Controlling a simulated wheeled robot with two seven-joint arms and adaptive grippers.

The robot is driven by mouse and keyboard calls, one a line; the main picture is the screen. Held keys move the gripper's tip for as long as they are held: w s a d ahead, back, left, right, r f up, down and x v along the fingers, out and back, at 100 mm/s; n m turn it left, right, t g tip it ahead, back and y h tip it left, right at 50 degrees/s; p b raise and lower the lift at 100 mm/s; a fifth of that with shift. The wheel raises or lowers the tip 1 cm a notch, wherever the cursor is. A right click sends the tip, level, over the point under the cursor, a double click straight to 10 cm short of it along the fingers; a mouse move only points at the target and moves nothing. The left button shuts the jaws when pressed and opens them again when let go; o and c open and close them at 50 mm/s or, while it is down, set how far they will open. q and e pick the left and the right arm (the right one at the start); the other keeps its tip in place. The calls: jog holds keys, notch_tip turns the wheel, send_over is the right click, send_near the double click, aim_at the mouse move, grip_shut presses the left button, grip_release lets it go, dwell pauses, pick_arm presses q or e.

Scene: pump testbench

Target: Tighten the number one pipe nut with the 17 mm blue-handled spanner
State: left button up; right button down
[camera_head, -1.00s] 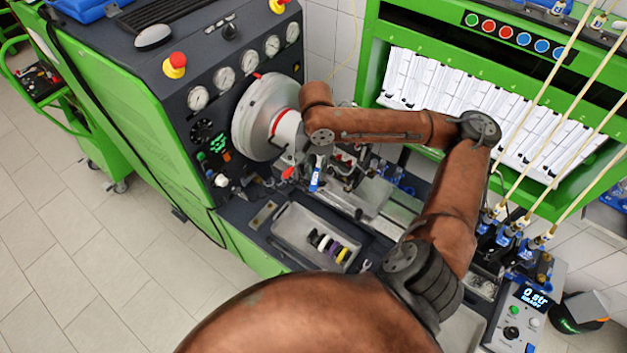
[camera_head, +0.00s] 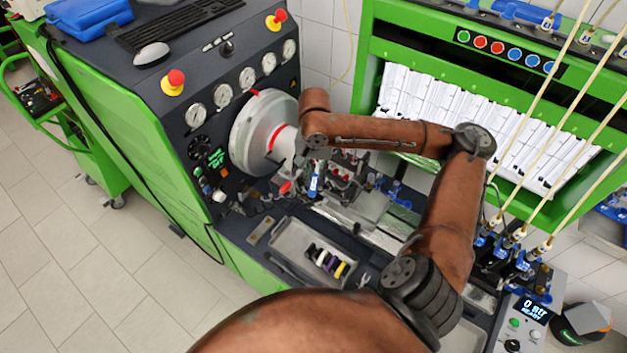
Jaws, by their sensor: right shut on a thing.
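My right arm reaches across the bench, and its gripper (camera_head: 314,168) points down beside the large grey flywheel disc. The gripper is small and partly hidden by its own wrist. It is shut on the blue-handled spanner (camera_head: 314,184), whose blue handle shows just below the wrist. The spanner's jaw end cannot be made out. The pump and pipe fittings (camera_head: 345,168) lie just right of the gripper. I cannot pick out the number one pipe nut among them, nor tell whether the spanner touches it. My left gripper is not in view.
The flywheel (camera_head: 262,132) stands close left of the gripper. A grey tray (camera_head: 285,248) with several coloured rings lies in front. Hoses and blue injectors (camera_head: 505,250) stand at right. The green rack (camera_head: 368,60) closes the back.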

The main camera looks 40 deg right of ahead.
aim_at(317, 171)
jog(key=shift+w+d+r, duration=0.2)
jog(key=shift+w+d, duration=0.1)
jog(key=shift+d, duration=0.05)
jog(key=shift+f, duration=0.15)
jog(key=shift+d+f+b, duration=0.1)
jog(key=shift+f+b, duration=0.25)
jog(key=shift+b, duration=0.7)
jog(key=shift+w+d+r+p, duration=0.25)
jog(key=shift+w+d+p, duration=0.1)
jog(key=shift+p, duration=0.4)
jog(key=shift+w+d+p, duration=0.4)
jog(key=shift+d+p, duration=0.1)
jog(key=shift+p, duration=0.15)
jog(key=shift+w+d+f, duration=0.15)
jog(key=shift+w+d, duration=0.05)
jog(key=shift+p, duration=0.35)
jog(key=shift+p, duration=0.6)
